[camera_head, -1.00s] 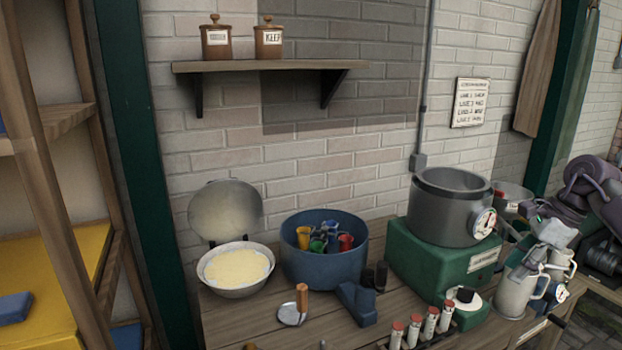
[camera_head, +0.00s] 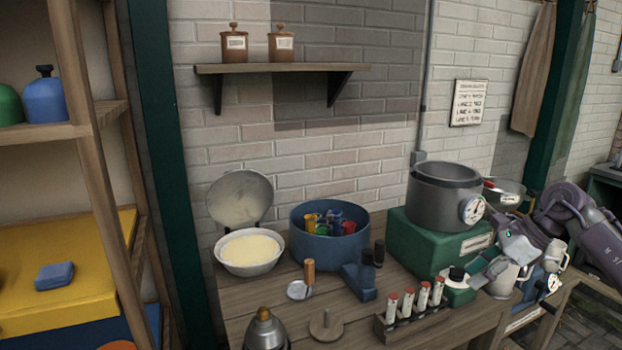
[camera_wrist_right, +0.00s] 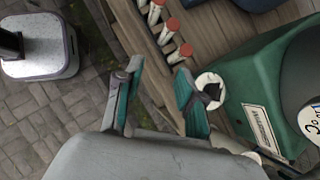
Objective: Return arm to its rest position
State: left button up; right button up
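My right arm comes in from the right in the head view, and its gripper (camera_head: 492,266) hangs over the right end of the workbench, by a pale mug (camera_head: 507,280). In the right wrist view my right gripper (camera_wrist_right: 157,90) has its two teal-padded fingers apart with nothing between them. The bench edge and stone floor show beyond the fingers. My left gripper is in neither view.
A green block (camera_head: 440,240) carries a grey pot (camera_head: 440,195) with a dial. In front is a rack of red-capped vials (camera_head: 408,308). A blue tub (camera_head: 325,248) and a white bowl (camera_head: 250,252) stand left. Paved floor is right of the bench.

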jog(key=s+a+m+t+y, duration=0.2)
jog(key=a+m+t+y, duration=0.6)
jog(key=a+m+t, duration=1.1)
jog(key=s+d+f+m+g+h, duration=0.35)
jog(key=s+f+m+h, duration=0.35)
jog(key=m, duration=0.4)
jog(key=s+d+f+m+g+h, duration=0.2)
jog(key=s+f+m+g+h, duration=0.25)
jog(key=f+m+h, duration=0.5)
jog(key=s+f+m+g+y, duration=0.1)
jog(key=s+f+m+g, duration=0.35)
jog(key=s, duration=0.75)
jog(key=s+f+m+g+y, duration=0.1)
jog(key=s+f+m+g, duration=0.4)
jog(key=s, duration=0.7)
notch_tip(320, 180, down, 26)
jog(key=n+g, duration=0.1)
jog(key=g, duration=0.1)
jog(key=s+d+f+g+p, duration=0.1)
jog(key=s+d+f, duration=0.1)
jog(key=s+f, duration=1.3)
jog(key=s, duration=0.2)
jog(key=shift+s+d+f+n, duration=0.3)
jog(key=shift+s+d+f, duration=0.05)
jog(key=shift+d+f, duration=0.05)
